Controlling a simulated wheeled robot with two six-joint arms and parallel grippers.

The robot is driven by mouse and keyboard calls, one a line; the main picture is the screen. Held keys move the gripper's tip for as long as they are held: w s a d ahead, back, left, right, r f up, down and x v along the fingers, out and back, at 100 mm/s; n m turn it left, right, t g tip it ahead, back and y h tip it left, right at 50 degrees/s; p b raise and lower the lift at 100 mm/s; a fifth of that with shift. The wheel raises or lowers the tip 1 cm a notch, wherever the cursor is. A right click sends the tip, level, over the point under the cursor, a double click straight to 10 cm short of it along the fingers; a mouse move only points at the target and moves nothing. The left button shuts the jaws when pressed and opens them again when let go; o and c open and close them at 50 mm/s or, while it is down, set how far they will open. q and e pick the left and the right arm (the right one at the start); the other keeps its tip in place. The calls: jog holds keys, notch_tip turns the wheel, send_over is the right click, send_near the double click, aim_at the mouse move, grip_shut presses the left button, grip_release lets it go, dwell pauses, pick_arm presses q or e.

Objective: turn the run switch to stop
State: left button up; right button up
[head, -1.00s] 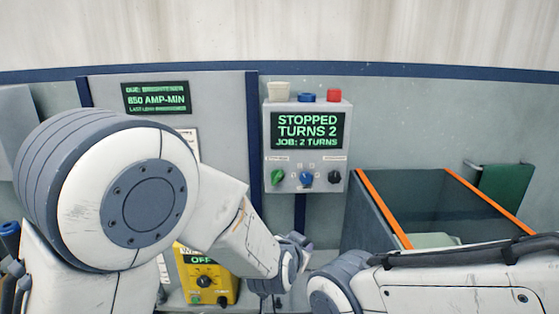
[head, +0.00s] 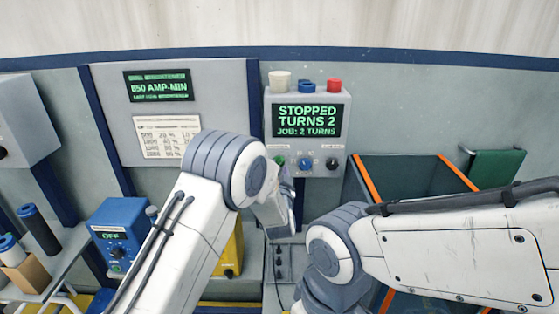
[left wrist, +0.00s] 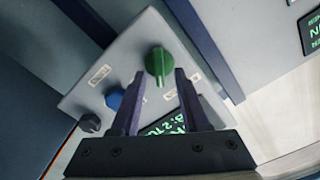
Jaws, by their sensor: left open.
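The control box (head: 311,168) has a screen (head: 307,120) reading "STOPPED, TURNS 2, JOB: 2 TURNS" and a row of knobs below it. The left knob is green (left wrist: 158,62), the middle one blue (head: 305,164), the right one black (head: 332,163). The knob labels are too small to read, so I cannot be sure which is the run switch. My left gripper (head: 287,185) is at the box's lower left, partly hiding the green knob. In the left wrist view its open fingers (left wrist: 160,78) point at the green knob, one on each side of its lower end; contact cannot be told.
A white, a blue and a red piece top the box. An open tank (head: 405,170) with orange edges stands right of it. My right arm crosses the lower right. A blue box (head: 120,235) marked OFF and a yellow box (head: 231,255) stand lower left.

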pick_arm(q)
jog(key=shift+w, duration=1)
grip_shut()
jog(key=shift+f, duration=0.1)
